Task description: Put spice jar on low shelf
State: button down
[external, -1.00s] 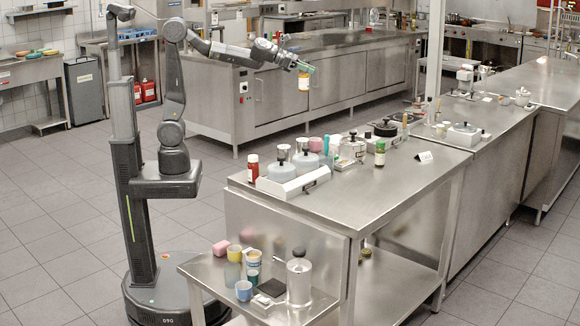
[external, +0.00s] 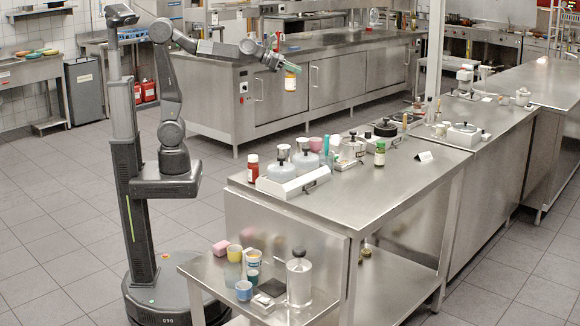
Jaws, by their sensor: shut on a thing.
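The jar hangs about upright below the fingers, in the air beyond the far left part of the steel worktable. Its top is partly hidden by the gripper. The low shelf (external: 405,285) is a steel board under the worktable, and much of it is hidden by the table top and side panel. A small dark-topped item (external: 366,250) shows at its back left.
A lower side table (external: 215,272) in front holds cups and a glass jar (external: 299,280). The worktable's front right is clear.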

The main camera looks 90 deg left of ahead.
jog(key=s+d+f+m+g+h+b, duration=0.15)
jog(key=s+d+f, duration=0.4)
jog(key=d, duration=0.65)
jog(key=s+d+f+m+h+b, duration=0.1)
jog(key=s+d+f+m+h, duration=0.35)
jog(key=d, duration=0.85)
jog(key=s+d+f+m+g+h+b, duration=0.1)
jog(key=s+d+f, duration=0.4)
jog(key=d+f, duration=0.55)
jog(key=shift+g+h, duration=0.25)
jog(key=shift+h, duration=0.25)
jog(key=s+d+f+b, duration=0.1)
jog(key=d+f+b, duration=0.3)
jog(key=f+b, duration=0.6)
jog(key=s+d+f+b, duration=0.2)
jog(key=d+f+b, duration=0.3)
jog(key=f+b, duration=0.6)
jog(key=s+d+f+b, duration=0.2)
jog(key=d+f+b, duration=0.2)
jog(key=f+b, duration=0.7)
jog(key=shift+s+d+f, duration=0.1)
jog(key=shift+d+f, duration=0.1)
jog(key=shift+f, duration=0.65)
jog(key=shift+s+d+f, duration=0.1)
jog(key=shift+d+f, duration=0.05)
jog(key=shift+f, duration=0.7)
